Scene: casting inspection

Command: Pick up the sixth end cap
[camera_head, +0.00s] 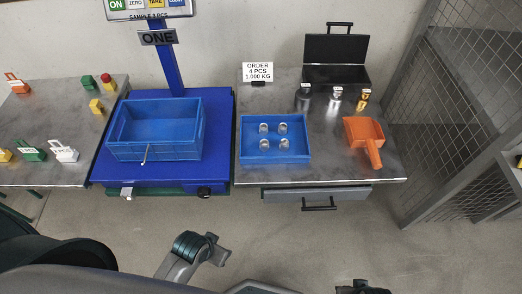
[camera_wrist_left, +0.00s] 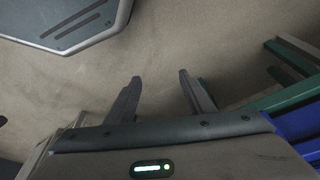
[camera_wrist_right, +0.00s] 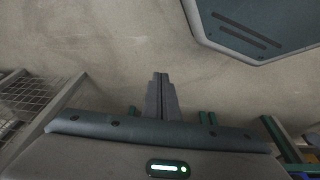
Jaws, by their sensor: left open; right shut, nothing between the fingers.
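Several small silvery end caps (camera_head: 263,128) stand in two rows in the shallow blue tray (camera_head: 273,158) on the right-hand table. No other end cap can be made out; the deep blue bin (camera_head: 155,152) on the scale looks empty from here. My left gripper (camera_wrist_left: 160,76) is open and empty over the bare floor, away from the tray. My right gripper (camera_wrist_right: 160,74) is shut with nothing in it, also over the floor. In the head view only parts of my arms show along the bottom edge, so no fingertips are clear there.
The blue scale (camera_head: 220,130) stands between two metal tables. An orange scoop (camera_head: 364,134), metal weights (camera_head: 336,96), a black open case (camera_head: 336,75) and an order sign (camera_head: 258,72) are on the right table. A wire mesh fence (camera_head: 440,90) bounds the right side.

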